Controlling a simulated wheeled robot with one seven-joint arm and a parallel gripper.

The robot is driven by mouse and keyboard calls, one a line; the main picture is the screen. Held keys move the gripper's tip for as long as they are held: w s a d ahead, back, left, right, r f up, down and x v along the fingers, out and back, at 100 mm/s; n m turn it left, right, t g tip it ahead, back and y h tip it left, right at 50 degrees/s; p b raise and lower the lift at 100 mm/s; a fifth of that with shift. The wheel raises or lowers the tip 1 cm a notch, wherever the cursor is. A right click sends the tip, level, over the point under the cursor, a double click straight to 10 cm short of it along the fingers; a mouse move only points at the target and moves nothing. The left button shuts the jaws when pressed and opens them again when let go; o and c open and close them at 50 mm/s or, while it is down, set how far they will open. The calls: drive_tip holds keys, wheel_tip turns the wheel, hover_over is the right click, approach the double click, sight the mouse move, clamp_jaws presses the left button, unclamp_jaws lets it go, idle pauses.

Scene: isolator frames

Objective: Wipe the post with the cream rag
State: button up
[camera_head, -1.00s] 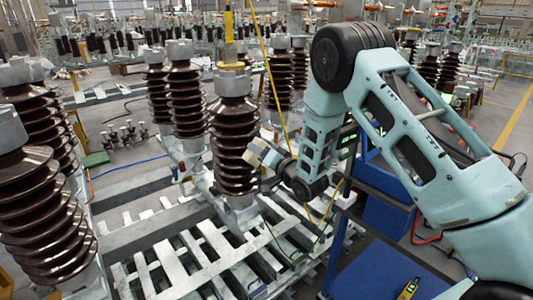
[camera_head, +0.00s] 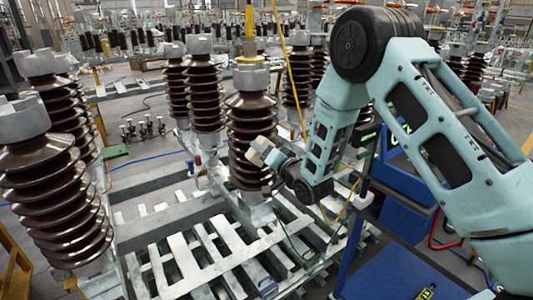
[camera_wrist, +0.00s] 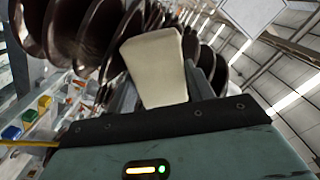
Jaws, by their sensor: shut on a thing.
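The post (camera_head: 250,118) is a brown ribbed insulator with a grey metal cap, upright on the slatted metal frame in the middle of the head view. Its brown discs (camera_wrist: 85,35) fill the upper left of the wrist view. The cream rag (camera_head: 257,149) is a folded pad in front of the post's right side at mid-height; it also shows in the wrist view (camera_wrist: 155,65). My gripper (camera_head: 272,157) is shut on the rag, right of the post. The rag looks close to the discs, but I cannot tell if it touches. The post's far side is hidden.
Similar brown insulators stand at left (camera_head: 50,185) and behind (camera_head: 203,95). A slatted metal frame (camera_head: 180,255) lies below. A blue cart (camera_head: 390,270) stands at right under my arm.

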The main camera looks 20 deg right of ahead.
drive_tip(key=shift+w+r+p, duration=0.1)
drive_tip(key=shift+r+p, duration=0.2)
drive_tip(key=shift+r, duration=0.65)
drive_tip(key=shift+w+d+f+b, duration=0.1)
drive_tip(key=shift+w+d+b, duration=0.25)
drive_tip(key=shift+d, duration=0.6)
drive_tip(key=shift+w+d+r+b, duration=0.1)
drive_tip(key=shift+w+d+b, duration=0.25)
drive_tip(key=shift+d, duration=0.65)
drive_tip(key=shift+w+d+f+b, duration=0.1)
drive_tip(key=shift+w+d+b, duration=0.25)
drive_tip(key=shift+d, duration=0.6)
drive_tip(key=shift+w+d, duration=0.2)
drive_tip(key=shift+d, duration=0.65)
drive_tip(key=b, duration=0.2)
approach(273, 136)
drive_tip(key=shift+w+d, duration=0.45)
drive_tip(key=shift+d, duration=0.35)
drive_tip(key=shift+s, duration=0.1)
